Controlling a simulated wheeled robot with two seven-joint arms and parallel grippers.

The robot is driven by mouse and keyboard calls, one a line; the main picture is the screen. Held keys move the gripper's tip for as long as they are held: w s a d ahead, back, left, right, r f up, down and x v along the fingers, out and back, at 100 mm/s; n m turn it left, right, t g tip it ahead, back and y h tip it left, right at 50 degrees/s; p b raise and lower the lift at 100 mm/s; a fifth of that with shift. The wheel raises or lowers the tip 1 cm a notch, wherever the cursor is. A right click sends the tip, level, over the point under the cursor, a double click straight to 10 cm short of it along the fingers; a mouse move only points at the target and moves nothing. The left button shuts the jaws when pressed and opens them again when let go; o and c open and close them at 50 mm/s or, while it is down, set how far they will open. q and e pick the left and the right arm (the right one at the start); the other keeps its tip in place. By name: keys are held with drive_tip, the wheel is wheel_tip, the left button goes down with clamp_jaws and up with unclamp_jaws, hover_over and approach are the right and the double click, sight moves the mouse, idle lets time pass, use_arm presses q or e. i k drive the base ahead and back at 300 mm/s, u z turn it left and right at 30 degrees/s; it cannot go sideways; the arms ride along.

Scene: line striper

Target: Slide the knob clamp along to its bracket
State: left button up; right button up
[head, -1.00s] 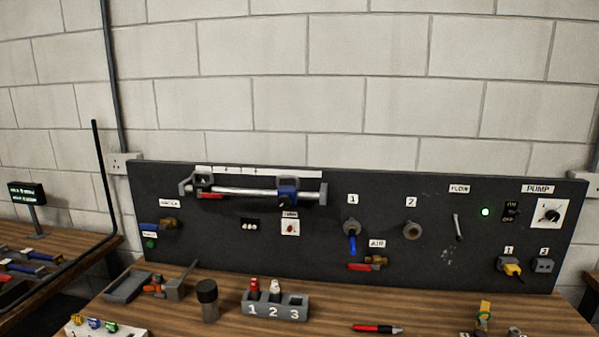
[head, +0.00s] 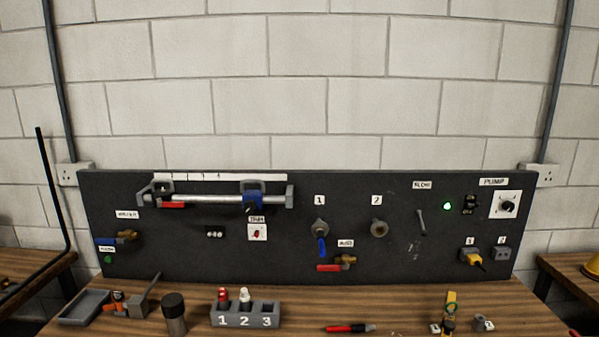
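A silver rail (head: 215,199) runs across the upper left of the dark panel, with a grey end support at each end. A blue clamp (head: 252,201) sits on the rail near its right end, with a grey bracket (head: 255,185) around or behind it. A part with a red lever (head: 172,205) is near the rail's left end, by another grey bracket (head: 160,187). I cannot tell for sure which of the two is the knob clamp; the knob is too small to make out. Neither of my grippers is in view.
A white marked strip (head: 220,177) lies above the rail. Valves, hose ports and a pump switch plate (head: 505,205) fill the panel's right part. The space before the rail is clear.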

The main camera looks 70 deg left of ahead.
sight(256, 196)
drive_tip(key=z, duration=0.1)
drive_tip(key=k, duration=0.95)
drive_tip(key=u, duration=1.35)
